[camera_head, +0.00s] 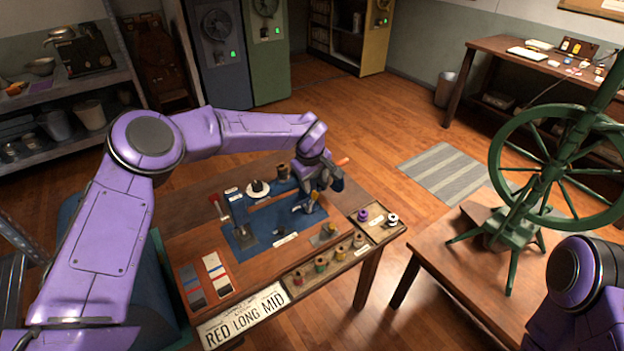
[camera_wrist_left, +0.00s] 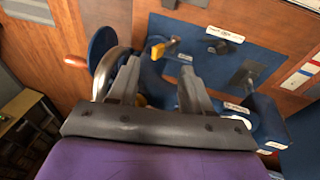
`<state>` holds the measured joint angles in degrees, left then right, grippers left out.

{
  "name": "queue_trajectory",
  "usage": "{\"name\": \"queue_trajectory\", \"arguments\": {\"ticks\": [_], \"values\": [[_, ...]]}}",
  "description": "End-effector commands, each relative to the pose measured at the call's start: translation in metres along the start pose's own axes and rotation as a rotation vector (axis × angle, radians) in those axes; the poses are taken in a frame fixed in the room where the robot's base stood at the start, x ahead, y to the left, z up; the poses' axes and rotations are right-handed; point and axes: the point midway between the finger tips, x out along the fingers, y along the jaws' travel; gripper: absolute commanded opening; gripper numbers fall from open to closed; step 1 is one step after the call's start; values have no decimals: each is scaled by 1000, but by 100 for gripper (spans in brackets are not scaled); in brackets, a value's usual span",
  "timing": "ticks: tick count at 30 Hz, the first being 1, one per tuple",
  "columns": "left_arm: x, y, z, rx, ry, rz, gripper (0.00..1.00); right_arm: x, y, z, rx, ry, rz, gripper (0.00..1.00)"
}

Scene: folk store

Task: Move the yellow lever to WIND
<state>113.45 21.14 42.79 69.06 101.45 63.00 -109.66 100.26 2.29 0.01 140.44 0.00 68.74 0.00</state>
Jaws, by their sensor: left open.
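The yellow lever (camera_head: 312,198) stands on the blue plate of the winding device (camera_head: 240,236), just below my left gripper. In the left wrist view the yellow lever (camera_wrist_left: 165,46) sits beyond the fingertips, with a small white label beside it that I cannot read. My left gripper (camera_head: 326,186) is over the right part of the device. Its two fingers (camera_wrist_left: 160,66) are spread with a gap between them, and they hold nothing that I can see. My right gripper is out of view.
An orange-handled crank (camera_head: 342,161) sticks out behind my left gripper. A red-knobbed lever (camera_head: 214,198) stands at the device's left. A green spinning wheel (camera_head: 500,165) stands right.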

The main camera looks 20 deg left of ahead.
Motion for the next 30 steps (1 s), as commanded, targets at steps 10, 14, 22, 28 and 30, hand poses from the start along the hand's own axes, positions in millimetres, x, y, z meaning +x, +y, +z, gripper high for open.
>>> {"name": "queue_trajectory", "arguments": {"ticks": [10,14,22,28,30], "values": [[34,-4,-2,-6,0,-3,49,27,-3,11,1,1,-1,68],[44,-3,-2,-4,1,-2,49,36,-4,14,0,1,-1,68],[66,-4,-2,-6,1,-3,49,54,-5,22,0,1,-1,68],[64,-4,-2,-6,0,-3,49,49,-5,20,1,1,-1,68],[66,-4,-2,-7,-1,-3,49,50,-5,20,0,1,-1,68]]}}
